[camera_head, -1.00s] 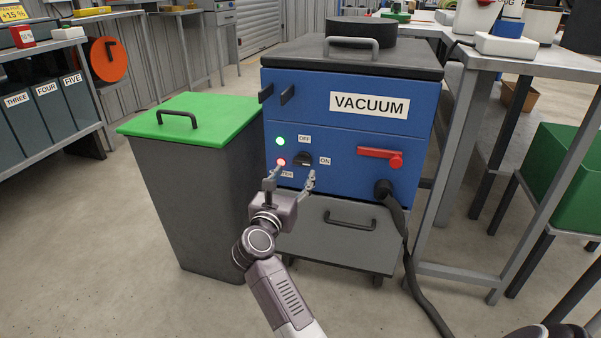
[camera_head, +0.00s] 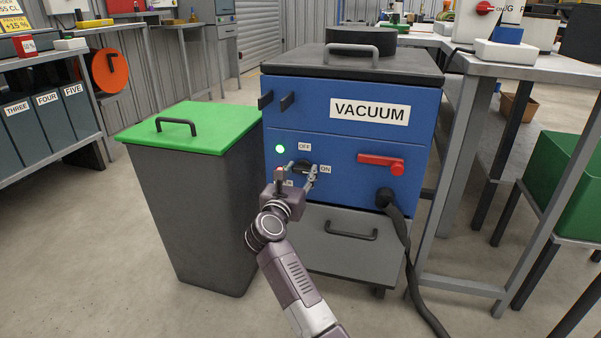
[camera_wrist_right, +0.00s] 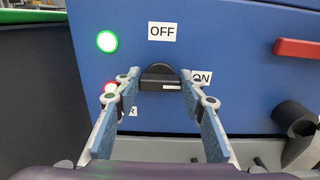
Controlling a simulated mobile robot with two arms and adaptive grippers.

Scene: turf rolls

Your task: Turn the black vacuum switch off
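The black vacuum switch (camera_wrist_right: 160,78) is a knob on the blue front of the vacuum (camera_head: 340,150). A white mark on it points right, toward the ON label (camera_wrist_right: 202,78). The OFF label (camera_wrist_right: 163,32) is above it. My right gripper (camera_head: 302,168) is at the panel with its two fingers open, one on each side of the knob. In the right wrist view the fingertips (camera_wrist_right: 160,76) flank the knob; small gaps seem to show, and contact cannot be told. My left gripper is not in view.
A green lamp (camera_wrist_right: 107,41) and a red lamp (camera_wrist_right: 110,88) glow left of the switch. A red handle (camera_head: 381,164) and a black hose (camera_head: 392,208) are to the right. A grey bin with a green lid (camera_head: 195,127) stands left of the vacuum.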

